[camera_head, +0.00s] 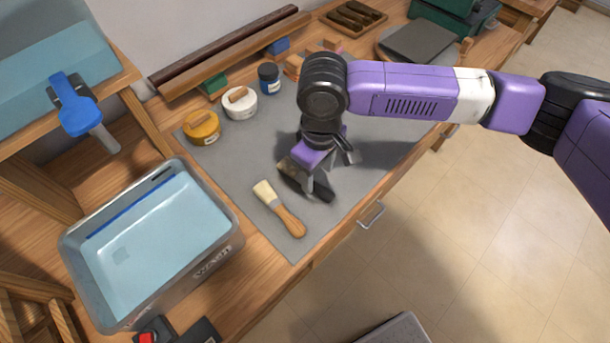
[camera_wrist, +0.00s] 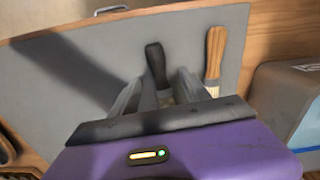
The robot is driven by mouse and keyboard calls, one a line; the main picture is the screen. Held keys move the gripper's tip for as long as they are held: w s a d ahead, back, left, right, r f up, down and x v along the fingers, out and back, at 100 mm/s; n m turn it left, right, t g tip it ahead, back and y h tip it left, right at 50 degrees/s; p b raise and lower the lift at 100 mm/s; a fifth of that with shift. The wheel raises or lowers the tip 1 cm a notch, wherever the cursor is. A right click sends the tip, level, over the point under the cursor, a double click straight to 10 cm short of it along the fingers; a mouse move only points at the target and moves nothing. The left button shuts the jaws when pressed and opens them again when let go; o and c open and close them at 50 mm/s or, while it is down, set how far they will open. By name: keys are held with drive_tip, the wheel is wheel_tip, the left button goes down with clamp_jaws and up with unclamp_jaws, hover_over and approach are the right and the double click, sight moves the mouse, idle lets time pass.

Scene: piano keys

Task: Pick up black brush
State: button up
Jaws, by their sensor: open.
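The black brush (camera_head: 322,193) lies on the grey mat (camera_head: 232,168) in the head view, partly hidden under my gripper (camera_head: 313,180). In the wrist view the dark handle of the black brush (camera_wrist: 155,58) points away from me, and its lower part is between the fingers of my gripper (camera_wrist: 158,88). My gripper is open and low over the brush, with a finger to each side of it. I cannot tell whether either finger touches it. The brush's bristle end is mostly hidden.
A wooden-handled brush (camera_head: 282,210) lies close on the left in the head view; it is at right in the wrist view (camera_wrist: 215,50). Paint jars (camera_head: 240,103) line the back. The mat's front corner is clear.

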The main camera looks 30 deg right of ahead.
sight(316, 185)
drive_tip(key=f, duration=0.5)
drive_tip(key=shift+w, duration=0.25)
drive_tip(key=shift+r, duration=0.1)
clamp_jaws()
